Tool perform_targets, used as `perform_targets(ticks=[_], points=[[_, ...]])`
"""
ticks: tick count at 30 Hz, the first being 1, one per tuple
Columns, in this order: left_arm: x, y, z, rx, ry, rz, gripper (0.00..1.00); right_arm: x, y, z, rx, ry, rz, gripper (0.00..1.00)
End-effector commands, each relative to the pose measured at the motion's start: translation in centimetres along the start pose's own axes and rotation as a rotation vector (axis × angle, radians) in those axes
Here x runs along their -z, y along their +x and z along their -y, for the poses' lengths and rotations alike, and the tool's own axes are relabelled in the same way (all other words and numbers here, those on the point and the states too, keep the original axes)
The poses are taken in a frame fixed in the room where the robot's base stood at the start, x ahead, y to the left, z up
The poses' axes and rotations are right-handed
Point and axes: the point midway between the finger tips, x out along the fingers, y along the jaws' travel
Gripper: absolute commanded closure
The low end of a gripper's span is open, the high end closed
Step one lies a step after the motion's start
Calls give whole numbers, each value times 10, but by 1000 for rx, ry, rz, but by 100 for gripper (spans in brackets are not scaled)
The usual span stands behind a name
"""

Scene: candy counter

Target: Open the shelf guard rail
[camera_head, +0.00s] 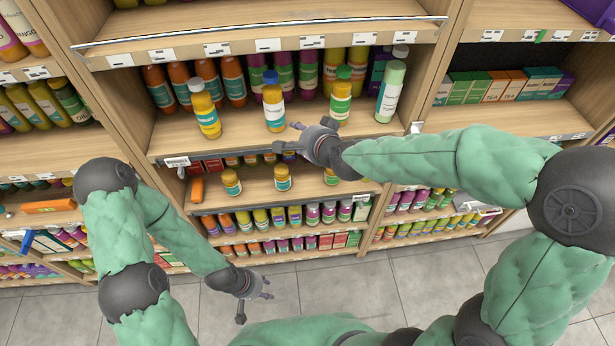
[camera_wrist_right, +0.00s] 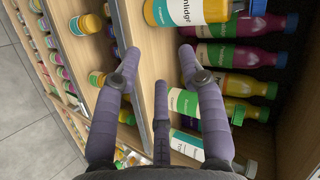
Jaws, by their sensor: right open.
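A thin metal guard rail (camera_head: 265,33) runs along the front of the top shelf in the head view. My right gripper (camera_head: 290,137) is open at this edge, in front of the bottles. In the right wrist view its spread fingers (camera_wrist_right: 158,62) are on either side of the wooden shelf front (camera_wrist_right: 145,35), with nothing held; contact is unclear. My left gripper (camera_head: 262,299) hangs low over the floor, away from the shelves, fingers spread and empty.
Yellow bottles (camera_head: 205,112), a white-labelled bottle (camera_head: 273,105) and a pale green bottle (camera_head: 390,95) stand near the shelf front, close to my right gripper. Smaller jars (camera_head: 282,180) stand on the shelf below. The tiled floor (camera_head: 340,290) is clear.

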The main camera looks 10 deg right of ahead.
Motion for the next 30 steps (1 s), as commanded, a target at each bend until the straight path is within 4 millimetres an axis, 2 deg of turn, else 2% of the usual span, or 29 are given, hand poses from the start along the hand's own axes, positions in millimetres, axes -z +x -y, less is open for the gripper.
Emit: perform_targets(ticks=[1, 18, 24, 30], points=[[0, 5, 2, 0, 0, 0, 60, -2, 6, -10, -11, -8, 3, 59], [1, 35, 13, 0, 0, 0, 60, -18, 45, -98, -122, -103, 43, 59], [2, 43, 15, 0, 0, 0, 60, -23, 54, -122, -152, -129, 58, 59], [2, 47, 17, 0, 0, 0, 60, -25, 58, -134, -166, -142, 65, 59]])
